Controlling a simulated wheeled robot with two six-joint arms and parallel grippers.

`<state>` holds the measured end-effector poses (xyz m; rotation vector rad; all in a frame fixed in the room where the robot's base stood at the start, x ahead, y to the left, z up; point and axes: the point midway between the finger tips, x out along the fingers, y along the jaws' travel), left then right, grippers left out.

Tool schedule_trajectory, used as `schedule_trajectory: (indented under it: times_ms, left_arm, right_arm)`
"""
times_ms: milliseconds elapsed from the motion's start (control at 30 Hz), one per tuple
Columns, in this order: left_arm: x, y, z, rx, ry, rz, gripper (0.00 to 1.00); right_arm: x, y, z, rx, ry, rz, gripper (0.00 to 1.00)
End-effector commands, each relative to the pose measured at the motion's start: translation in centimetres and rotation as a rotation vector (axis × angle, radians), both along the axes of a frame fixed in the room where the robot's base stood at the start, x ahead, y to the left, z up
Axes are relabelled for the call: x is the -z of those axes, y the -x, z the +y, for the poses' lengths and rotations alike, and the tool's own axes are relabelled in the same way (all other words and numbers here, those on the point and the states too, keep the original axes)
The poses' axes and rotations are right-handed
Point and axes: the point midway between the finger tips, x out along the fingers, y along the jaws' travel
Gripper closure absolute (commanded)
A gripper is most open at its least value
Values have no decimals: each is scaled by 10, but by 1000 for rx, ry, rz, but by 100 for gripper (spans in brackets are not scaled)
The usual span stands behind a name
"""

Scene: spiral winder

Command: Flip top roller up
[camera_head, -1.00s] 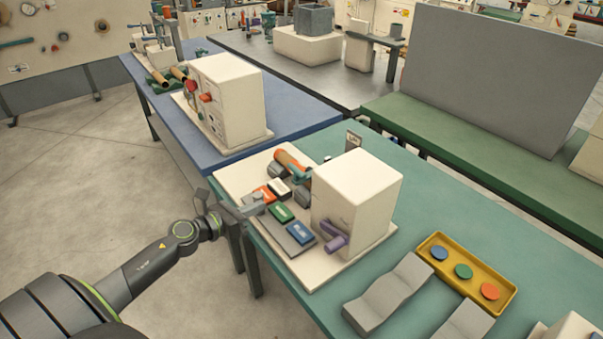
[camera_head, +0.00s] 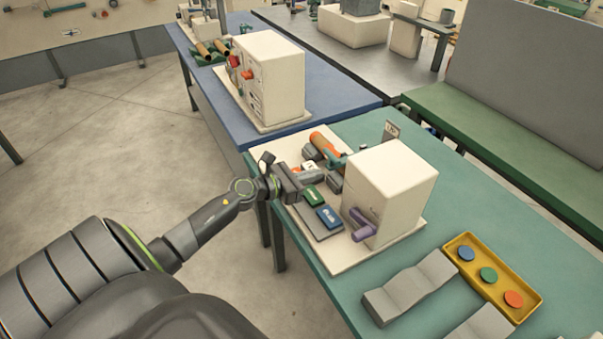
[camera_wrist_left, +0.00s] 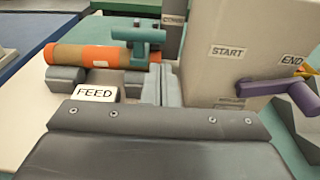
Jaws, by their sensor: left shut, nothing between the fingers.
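The winder is a cream box (camera_head: 392,190) on a cream base plate (camera_head: 345,262), with a purple lever (camera_head: 362,225) on its front. An orange roll (camera_head: 325,144) lies on grey supports at its far left. A teal piece with a crossbar, seemingly the top roller (camera_wrist_left: 136,42), sits over the roll in the left wrist view; its pose is hard to judge. My left gripper (camera_head: 312,175) is shut and empty, above the button panel on the near side of the roll. Its fingers (camera_wrist_left: 163,80) point toward the roll and teal piece, apart from them.
A white FEED button (camera_wrist_left: 95,93) shows beside my fingers. Green (camera_head: 314,196) and blue (camera_head: 328,216) buttons lie on the panel. A yellow tray (camera_head: 466,285) of coloured discs and grey blocks (camera_head: 410,288) stand at right. Another machine (camera_head: 268,80) stands on the blue table.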

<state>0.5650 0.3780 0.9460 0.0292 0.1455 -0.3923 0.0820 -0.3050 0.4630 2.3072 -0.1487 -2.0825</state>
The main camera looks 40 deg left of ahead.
Motion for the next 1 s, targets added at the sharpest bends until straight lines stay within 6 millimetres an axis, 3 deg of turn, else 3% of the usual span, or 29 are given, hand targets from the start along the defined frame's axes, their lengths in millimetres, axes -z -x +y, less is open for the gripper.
schedule_trajectory:
  times_ms: [100,333,1000]
  left_arm:
    - [0,-20,-8,-2,5,-1,100]
    - [6,-40,-16,0,1,0,100]
    - [1,-44,-14,-1,0,1,100]
  right_arm:
    - [-7,-1,0,0,0,-2,64]
    - [-10,-3,0,0,0,-4,64]
    - [-16,-3,0,-2,0,-6,64]
